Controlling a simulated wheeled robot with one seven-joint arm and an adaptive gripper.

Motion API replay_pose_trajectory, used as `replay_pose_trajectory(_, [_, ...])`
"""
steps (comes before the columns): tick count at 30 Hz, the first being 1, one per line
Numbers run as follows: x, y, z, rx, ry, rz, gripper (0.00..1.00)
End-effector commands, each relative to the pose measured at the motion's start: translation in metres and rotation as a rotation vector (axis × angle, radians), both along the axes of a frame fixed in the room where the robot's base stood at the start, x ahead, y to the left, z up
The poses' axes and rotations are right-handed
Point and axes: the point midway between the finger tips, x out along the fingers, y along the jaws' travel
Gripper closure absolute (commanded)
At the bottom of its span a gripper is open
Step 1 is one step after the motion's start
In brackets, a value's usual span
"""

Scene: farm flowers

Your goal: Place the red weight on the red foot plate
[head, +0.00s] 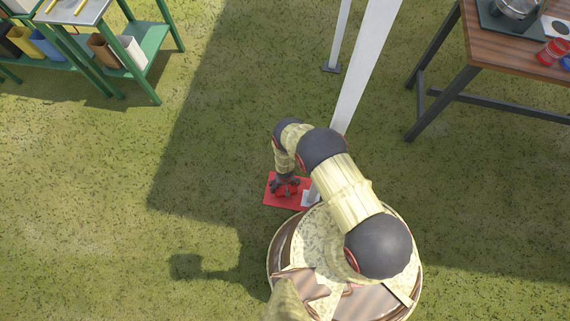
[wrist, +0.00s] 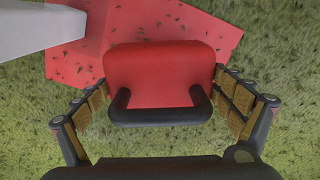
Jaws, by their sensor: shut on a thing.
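The red weight (wrist: 160,68) is between the fingers of my gripper (head: 286,186) in the wrist view. It has a flat red body and a black handle (wrist: 160,116) on the near side. My gripper is shut on it. The red foot plate (wrist: 212,32) lies on the grass beyond and under the weight's far part, at the base of a white post. In the head view the foot plate (head: 271,199) is partly covered by my gripper, which hides most of the weight. I cannot tell whether the weight touches the plate.
The white post (head: 362,80) rises close to the right of my gripper; its foot (wrist: 40,28) fills the wrist view's upper left. A wooden table (head: 480,65) with a pot stands at upper right. A green bench (head: 85,60) with boxes is at upper left. Grass on the left is clear.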

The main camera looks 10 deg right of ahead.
Motion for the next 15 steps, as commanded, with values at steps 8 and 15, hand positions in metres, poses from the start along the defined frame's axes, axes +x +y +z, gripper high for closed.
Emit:
replay_pose_trajectory(8, [0.002, 0.0, -0.025, 0.0, -0.002, 0.0, 0.67])
replay_pose_trajectory(15, [0.002, 0.001, -0.037, 0.0, -0.002, 0.0, 0.67])
